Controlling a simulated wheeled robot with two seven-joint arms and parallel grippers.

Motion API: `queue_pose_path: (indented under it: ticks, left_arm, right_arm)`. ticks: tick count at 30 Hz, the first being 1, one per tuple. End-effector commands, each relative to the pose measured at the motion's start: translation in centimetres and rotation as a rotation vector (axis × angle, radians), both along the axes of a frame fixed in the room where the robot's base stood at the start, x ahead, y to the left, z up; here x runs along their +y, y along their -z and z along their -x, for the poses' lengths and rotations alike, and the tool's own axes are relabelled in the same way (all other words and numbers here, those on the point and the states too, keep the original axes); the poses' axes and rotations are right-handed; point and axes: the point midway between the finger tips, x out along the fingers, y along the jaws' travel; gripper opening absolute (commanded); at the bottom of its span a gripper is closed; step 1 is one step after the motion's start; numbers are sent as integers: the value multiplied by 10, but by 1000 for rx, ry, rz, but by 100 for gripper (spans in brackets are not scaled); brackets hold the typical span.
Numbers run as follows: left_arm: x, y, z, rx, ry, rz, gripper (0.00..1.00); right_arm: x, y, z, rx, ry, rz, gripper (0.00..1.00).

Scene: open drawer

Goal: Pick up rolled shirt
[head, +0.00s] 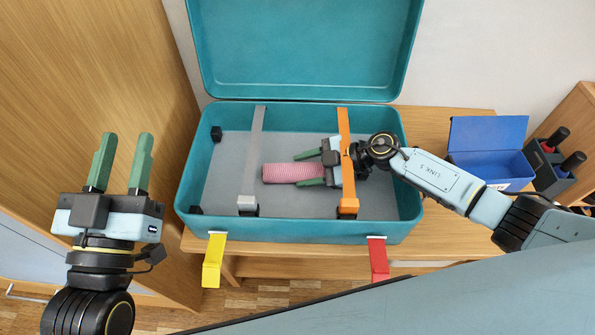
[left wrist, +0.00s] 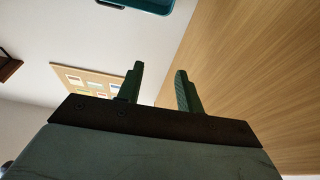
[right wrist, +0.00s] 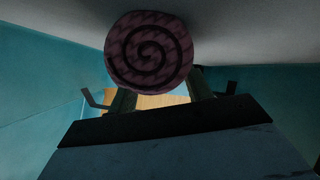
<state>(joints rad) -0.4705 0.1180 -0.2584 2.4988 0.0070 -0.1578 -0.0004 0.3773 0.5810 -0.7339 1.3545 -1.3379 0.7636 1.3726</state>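The rolled shirt (head: 280,173), a pink patterned cylinder, lies on the grey floor of the open teal suitcase (head: 310,229), between a grey strap and an orange strap. My right gripper (head: 298,171) is inside the suitcase at the roll's right end, with its green fingers apart on either side of it. I cannot tell whether the fingers touch it. In the right wrist view the spiral end of the rolled shirt (right wrist: 149,52) faces the camera and partly covers the fingers. My left gripper (head: 128,138) is open and empty, outside the suitcase to the left.
The grey strap (head: 252,160) and orange strap (head: 343,126) cross the suitcase. A yellow latch (head: 213,260) and red latch (head: 378,259) hang in front. An open blue box (head: 490,170) stands right on the wooden table (head: 440,126). A wooden panel (head: 120,60) stands left.

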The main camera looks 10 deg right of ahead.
Motion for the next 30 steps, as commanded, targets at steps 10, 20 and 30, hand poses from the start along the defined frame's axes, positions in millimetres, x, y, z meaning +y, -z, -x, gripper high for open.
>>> queue_pose_path:
  ticks: [10, 20, 30]
  left_arm:
    - [0, 0, 0, 1, -1, 0, 36]
    - [1, 8, -2, 51, -3, -16, 36]
    - [9, 55, -5, 336, -23, -104, 36]
  right_arm:
    - [0, 0, 0, -1, 1, 0, 20]
    - [0, -4, 0, -1, 1, 0, 20]
    - [0, -24, 0, -1, 0, 0, 20]
